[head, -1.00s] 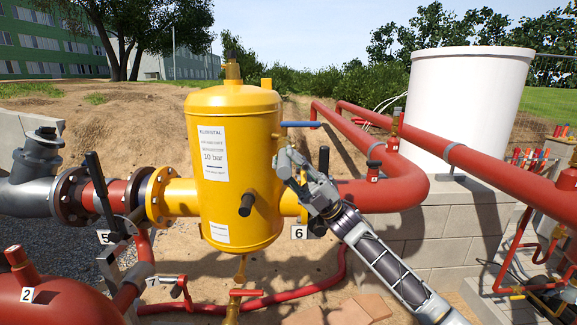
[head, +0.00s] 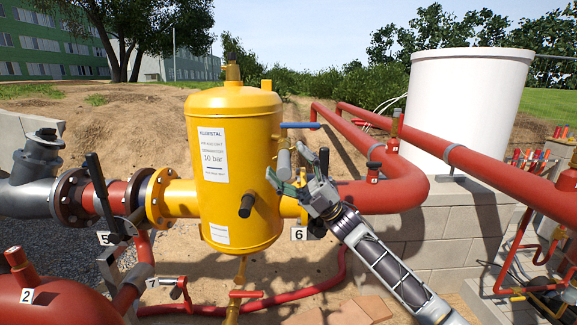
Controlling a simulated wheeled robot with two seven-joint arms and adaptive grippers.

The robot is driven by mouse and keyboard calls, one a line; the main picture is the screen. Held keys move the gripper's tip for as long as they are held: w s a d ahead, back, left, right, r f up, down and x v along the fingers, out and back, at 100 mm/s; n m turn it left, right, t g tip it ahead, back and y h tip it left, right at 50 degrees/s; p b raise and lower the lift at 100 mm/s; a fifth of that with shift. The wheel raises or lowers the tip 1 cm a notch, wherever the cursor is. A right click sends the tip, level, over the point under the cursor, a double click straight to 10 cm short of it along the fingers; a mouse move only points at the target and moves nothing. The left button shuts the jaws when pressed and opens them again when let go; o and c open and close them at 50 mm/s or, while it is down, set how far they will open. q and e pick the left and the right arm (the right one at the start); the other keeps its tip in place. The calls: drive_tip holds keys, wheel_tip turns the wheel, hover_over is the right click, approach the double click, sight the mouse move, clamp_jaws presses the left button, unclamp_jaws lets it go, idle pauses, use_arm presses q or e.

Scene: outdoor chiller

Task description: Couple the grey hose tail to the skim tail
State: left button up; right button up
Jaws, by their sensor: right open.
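A short grey cylindrical piece (head: 284,162), which looks like the grey hose tail, stands close to the right side of the yellow vessel (head: 205,215), below a blue lever (head: 300,125). My right gripper (head: 284,168) is open, with its fingers spread around or just in front of this piece; I cannot tell if they touch it. The skim tail is not clearly distinguishable, and whether the grey piece joins anything at its upper end is too small to tell. A dark stub (head: 246,205) sticks out of the vessel's front. My left gripper is not in view.
A black upright lever (head: 324,162) stands just right of my right gripper, by the tag 6 (head: 298,233). Thick red pipes (head: 390,197) run right and behind. A white tank (head: 470,100) stands on a block wall. Sandy ground lies below.

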drive_tip(key=b+v, duration=0.4)
drive_tip(key=v, duration=0.3)
idle(0.6)
drive_tip(key=v, duration=0.8)
idle(0.5)
drive_tip(key=shift+r, duration=0.15)
